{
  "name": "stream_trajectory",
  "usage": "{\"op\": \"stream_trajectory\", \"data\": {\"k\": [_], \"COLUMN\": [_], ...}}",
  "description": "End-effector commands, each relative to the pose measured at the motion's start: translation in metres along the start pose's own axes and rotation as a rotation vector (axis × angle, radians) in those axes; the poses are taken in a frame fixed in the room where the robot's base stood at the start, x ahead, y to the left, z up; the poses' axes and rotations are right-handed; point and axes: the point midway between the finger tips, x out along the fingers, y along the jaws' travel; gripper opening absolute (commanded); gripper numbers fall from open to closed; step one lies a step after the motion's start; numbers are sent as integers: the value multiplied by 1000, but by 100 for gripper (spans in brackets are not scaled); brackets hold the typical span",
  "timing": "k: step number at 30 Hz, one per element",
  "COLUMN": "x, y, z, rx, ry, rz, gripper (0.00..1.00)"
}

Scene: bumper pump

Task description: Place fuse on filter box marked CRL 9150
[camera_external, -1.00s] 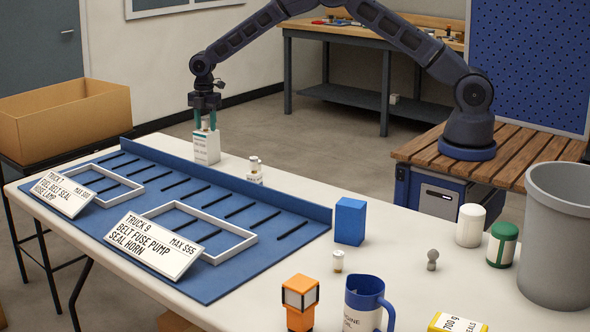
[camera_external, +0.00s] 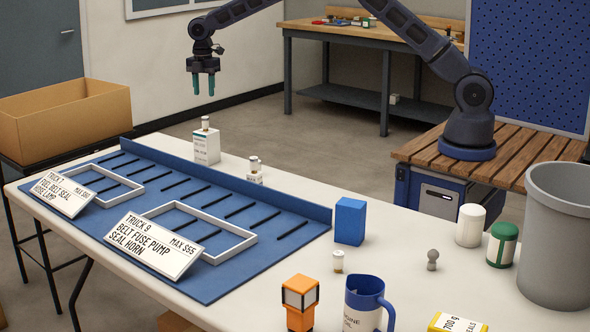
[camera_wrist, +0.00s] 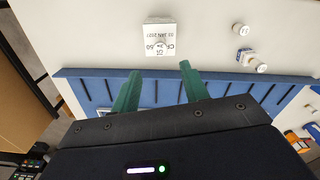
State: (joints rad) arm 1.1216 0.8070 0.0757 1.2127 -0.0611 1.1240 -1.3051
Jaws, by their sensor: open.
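A small white cylinder with a grey top, likely the fuse (camera_external: 205,123), appears upright on top of a white printed box (camera_external: 206,149) at the table's far edge, behind the blue rail. In the wrist view the printed box (camera_wrist: 160,42) shows a date, but CRL 9150 is not legible and I cannot make out the cylinder on it. My gripper (camera_external: 203,89) is open and empty, with green fingers apart above the box and clear of it. Its fingers also show in the wrist view (camera_wrist: 160,72).
Small capped items (camera_external: 255,170) stand right of the box. A blue mat (camera_external: 190,250) with white frames and signs covers the left. A blue box (camera_external: 350,221), orange item (camera_external: 301,300), mug (camera_external: 366,305), canisters (camera_external: 470,225) and grey bin (camera_external: 556,240) stand at right.

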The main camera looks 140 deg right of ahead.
Motion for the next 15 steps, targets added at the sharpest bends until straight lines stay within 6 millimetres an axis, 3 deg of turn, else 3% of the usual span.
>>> {"op": "stream_trajectory", "data": {"k": [5,8,15], "x": [-8,-28,-100], "y": [-6,-22,-102], "z": [-8,-30,-105], "rx": [-1,1,20], "ry": [1,2,14], "rz": [5,15,56], "gripper": [45,45,45]}}
